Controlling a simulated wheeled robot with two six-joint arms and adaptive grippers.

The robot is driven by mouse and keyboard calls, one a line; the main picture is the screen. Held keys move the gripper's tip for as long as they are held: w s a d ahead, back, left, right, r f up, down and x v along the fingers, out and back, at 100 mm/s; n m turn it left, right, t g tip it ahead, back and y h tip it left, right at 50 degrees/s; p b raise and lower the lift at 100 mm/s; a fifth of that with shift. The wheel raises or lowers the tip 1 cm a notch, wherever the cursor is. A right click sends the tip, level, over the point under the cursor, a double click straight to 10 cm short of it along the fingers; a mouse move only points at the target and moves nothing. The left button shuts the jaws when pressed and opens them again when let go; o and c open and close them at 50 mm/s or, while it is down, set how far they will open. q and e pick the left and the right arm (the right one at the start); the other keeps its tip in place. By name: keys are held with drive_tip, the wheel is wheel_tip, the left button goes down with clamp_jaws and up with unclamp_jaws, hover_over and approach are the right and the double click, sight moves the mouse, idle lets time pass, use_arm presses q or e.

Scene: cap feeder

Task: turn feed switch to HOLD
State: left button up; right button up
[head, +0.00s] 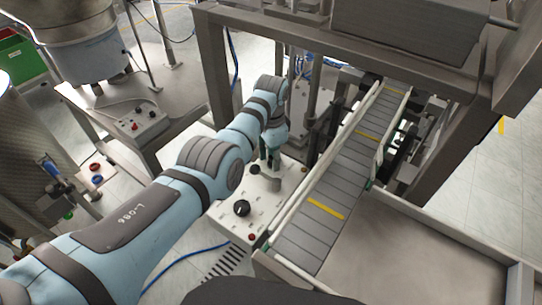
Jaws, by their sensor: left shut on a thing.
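A light control panel (230,222) lies beside the left side of the conveyor. My left gripper (270,162) points down at the far part of this panel. It is shut on a small control there, which I take to be the feed switch; the fingers and wrist hide most of it, and its setting cannot be read. A grey piece (266,183) shows on the panel just in front of the fingertips. A round black knob (241,208) stands nearer on the same panel, apart from the gripper. My right gripper is not in view.
The slatted conveyor (329,187) with yellow bars runs close on the right of the panel, with raised rails. A metal frame post (216,75) stands behind my left arm. A second control box (138,125) sits on the table at left. A red button (251,236) is at the panel's near edge.

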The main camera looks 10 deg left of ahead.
use_arm(q)
drive_tip(key=n+p, duration=0.1)
drive_tip(key=n, duration=0.1)
drive_tip(key=shift+s+d+n, duration=0.1)
drive_tip(key=shift+n, duration=0.2)
drive_tip(key=n, duration=0.2)
drive_tip(key=shift+n, duration=0.4)
drive_tip(key=n, duration=0.6)
drive_tip(key=shift+d+p, duration=0.2)
drive_tip(key=shift+p, duration=0.2)
drive_tip(key=o, duration=1.1)
drive_tip(key=shift+f, duration=0.1)
drive_tip(key=shift+c, duration=0.2)
drive_tip(key=shift+o, duration=0.5)
